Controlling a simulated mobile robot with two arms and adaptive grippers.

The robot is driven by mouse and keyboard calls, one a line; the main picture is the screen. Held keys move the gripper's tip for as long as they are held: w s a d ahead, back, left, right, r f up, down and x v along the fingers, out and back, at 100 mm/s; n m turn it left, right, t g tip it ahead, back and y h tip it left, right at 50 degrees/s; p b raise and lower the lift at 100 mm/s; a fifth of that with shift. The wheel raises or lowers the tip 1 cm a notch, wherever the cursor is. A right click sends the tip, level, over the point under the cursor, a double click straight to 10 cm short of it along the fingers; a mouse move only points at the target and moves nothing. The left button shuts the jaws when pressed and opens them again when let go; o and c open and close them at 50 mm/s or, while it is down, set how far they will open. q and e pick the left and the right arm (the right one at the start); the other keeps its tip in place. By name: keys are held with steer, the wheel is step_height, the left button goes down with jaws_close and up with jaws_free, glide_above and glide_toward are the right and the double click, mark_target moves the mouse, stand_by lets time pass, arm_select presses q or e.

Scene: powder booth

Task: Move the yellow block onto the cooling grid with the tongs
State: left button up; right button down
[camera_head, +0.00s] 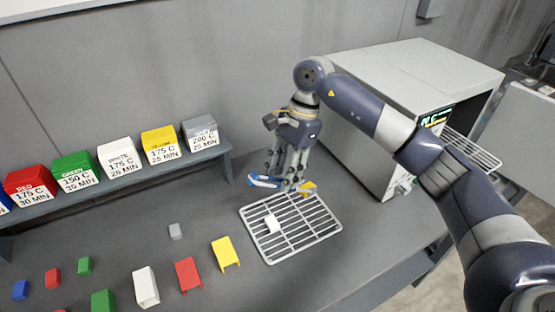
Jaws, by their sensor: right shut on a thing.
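My right gripper (284,180) points down behind the cooling grid (304,237), shut on the blue-and-white tongs (264,182). The yellow block (308,188) shows at the right end of the tongs, over the grid's back edge. I cannot tell whether it is pinched by the tongs or touches the grid. The fingers partly hide the tongs. The wire grid lies on the grey bench with a small white block (271,224) on its left part. My left gripper is not in view.
Yellow (226,253), red (188,274) and white (145,287) channel-shaped parts stand left of the grid. A grey block (175,231) lies nearby. Labelled colour boxes (118,158) line a shelf at the back left. A grey oven (405,75) with its door open stands at the right.

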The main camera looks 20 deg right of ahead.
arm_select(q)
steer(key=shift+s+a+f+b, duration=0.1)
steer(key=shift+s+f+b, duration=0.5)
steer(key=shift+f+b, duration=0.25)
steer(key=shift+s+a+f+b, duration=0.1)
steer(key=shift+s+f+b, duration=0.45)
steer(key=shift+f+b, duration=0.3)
arm_select(e)
step_height(320, 180, down, 8)
steer(key=shift+s+r, duration=0.2)
steer(key=shift+s, duration=0.1)
steer(key=c, duration=1.3)
jaws_free()
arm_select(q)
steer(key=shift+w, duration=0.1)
